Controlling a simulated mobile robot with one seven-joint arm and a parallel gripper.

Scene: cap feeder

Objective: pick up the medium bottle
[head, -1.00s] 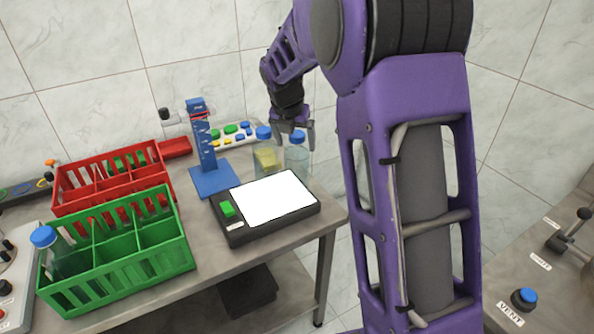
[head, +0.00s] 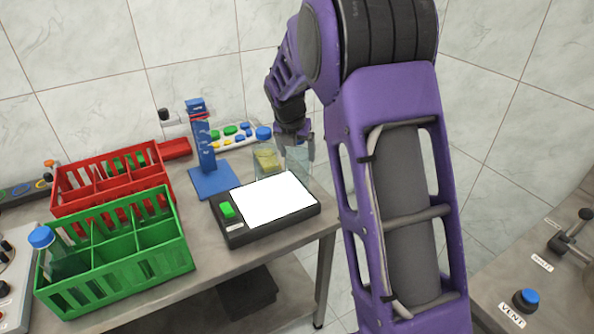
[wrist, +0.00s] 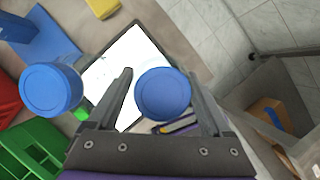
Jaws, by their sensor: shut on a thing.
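A clear bottle (head: 298,160) with a blue cap stands at the far right of the bench, behind the white-topped device; I take it as the medium bottle. My gripper (head: 294,139) is over its top, shut on it. In the wrist view the round blue cap (wrist: 163,95) sits between the two fingers of my gripper (wrist: 160,76). My gripper hides the cap in the head view. A second blue-capped bottle (head: 265,160) with yellowish contents stands just to its left, and its cap (wrist: 50,90) shows left of the fingers in the wrist view.
The black device with a white top (head: 275,200) is close in front of the bottles. A blue stand (head: 205,150) is to the left. A green crate (head: 150,262) holds another blue-capped bottle (head: 55,255); a red crate (head: 85,190) is behind it.

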